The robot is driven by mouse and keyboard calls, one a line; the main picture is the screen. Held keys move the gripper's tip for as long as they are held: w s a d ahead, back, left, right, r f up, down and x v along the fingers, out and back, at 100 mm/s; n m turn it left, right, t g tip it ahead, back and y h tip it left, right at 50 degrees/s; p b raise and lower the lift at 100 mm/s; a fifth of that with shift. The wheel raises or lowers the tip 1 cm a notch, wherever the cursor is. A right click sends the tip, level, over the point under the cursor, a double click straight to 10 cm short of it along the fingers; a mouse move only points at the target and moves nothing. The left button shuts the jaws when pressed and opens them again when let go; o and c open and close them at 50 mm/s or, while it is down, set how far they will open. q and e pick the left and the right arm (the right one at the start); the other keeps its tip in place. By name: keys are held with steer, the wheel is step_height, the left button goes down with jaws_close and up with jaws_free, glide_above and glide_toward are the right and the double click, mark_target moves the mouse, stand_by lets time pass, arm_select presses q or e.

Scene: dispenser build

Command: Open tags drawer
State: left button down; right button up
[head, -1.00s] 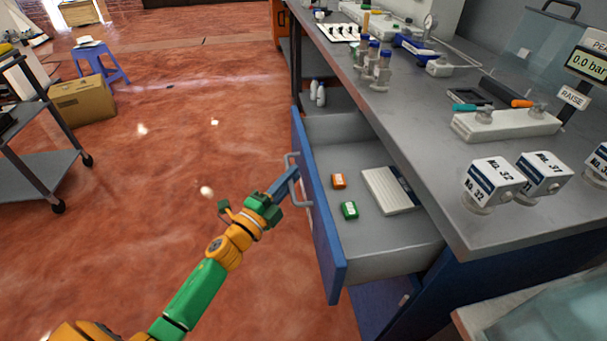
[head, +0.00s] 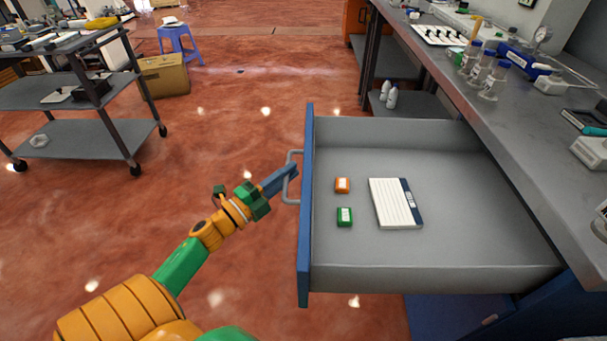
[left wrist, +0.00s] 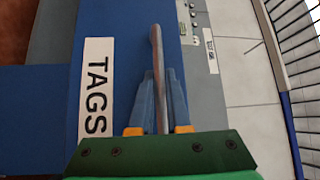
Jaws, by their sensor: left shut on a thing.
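The tags drawer (head: 480,262) stands pulled out from under the grey workbench, with its blue front (head: 306,240) facing left. A white label reading TAGS (left wrist: 96,88) shows on the blue front in the left wrist view. My left gripper (head: 284,180) is shut on the drawer's grey bar handle (head: 289,178). In the left wrist view its two blue fingers (left wrist: 158,100) lie on either side of the handle (left wrist: 158,60). Inside the drawer lie an orange box (head: 343,185), a green box (head: 345,217) and a white pad with a dark edge (head: 393,203). My right gripper is out of view.
The workbench top (head: 455,95) at the right holds bottles (head: 492,85) and a tray (head: 447,36). A grey cart (head: 85,140) stands at the left, with a cardboard box (head: 165,76) and a blue stool (head: 181,42) behind it. The red floor left of the drawer is clear.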

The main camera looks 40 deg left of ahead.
arm_select(q)
steer(key=shift+s+a, duration=0.55)
steer(key=shift+a, duration=0.25)
steer(key=c, duration=0.9)
jaws_free()
steer(key=shift+s, duration=0.1)
steer(key=v, duration=0.7)
steer(key=shift+b, duration=0.3)
steer(key=shift+a+f, duration=0.1)
